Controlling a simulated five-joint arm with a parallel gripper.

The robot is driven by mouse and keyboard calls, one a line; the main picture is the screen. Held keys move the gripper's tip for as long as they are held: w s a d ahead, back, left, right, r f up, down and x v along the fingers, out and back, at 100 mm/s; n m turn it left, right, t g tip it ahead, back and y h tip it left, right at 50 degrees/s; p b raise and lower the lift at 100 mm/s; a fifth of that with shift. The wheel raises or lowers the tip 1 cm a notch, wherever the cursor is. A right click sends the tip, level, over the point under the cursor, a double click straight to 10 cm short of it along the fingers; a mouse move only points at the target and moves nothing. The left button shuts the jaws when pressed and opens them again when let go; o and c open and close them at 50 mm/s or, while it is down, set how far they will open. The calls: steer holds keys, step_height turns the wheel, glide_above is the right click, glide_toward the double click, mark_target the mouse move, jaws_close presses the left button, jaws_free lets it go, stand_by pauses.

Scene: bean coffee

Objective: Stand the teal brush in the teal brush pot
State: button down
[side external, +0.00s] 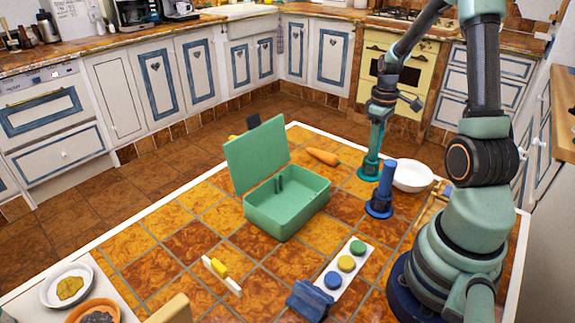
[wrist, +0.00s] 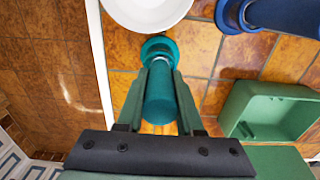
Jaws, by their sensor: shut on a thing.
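The teal brush (side external: 376,136) stands upright in line with the teal brush pot (side external: 369,170), which sits on the tiled table just behind the blue brush. My gripper (side external: 379,112) is shut on the brush's upper part from above. In the wrist view the two fingers lie on either side of the teal brush (wrist: 160,104). Its far end meets the mouth of the teal pot (wrist: 158,45), with a pale ring between them. The brush's lower end is hidden, so I cannot tell how deep it sits.
A blue brush (side external: 386,176) in a blue pot (side external: 379,208) stands close in front. A white bowl (side external: 413,175) is close on the right. An open green box (side external: 287,205) and a carrot (side external: 322,156) lie to the left. Three coloured discs sit on a white strip (side external: 340,279) in front.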

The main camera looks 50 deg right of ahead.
steer(key=shift+f, duration=0.35)
stand_by(0.5)
steer(key=shift+c, duration=2.3)
jaws_free()
step_height(320, 180, up, 12)
steer(key=shift+f, duration=0.1)
steer(key=a+r+t, duration=0.2)
steer(key=a+r, duration=0.1)
steer(key=a, duration=1)
steer(key=w+a+r+t, duration=0.1)
steer(key=a+r+t, duration=0.2)
steer(key=a, duration=1.1)
steer(key=shift+a+t, duration=0.25)
steer(key=shift+t, duration=0.05)
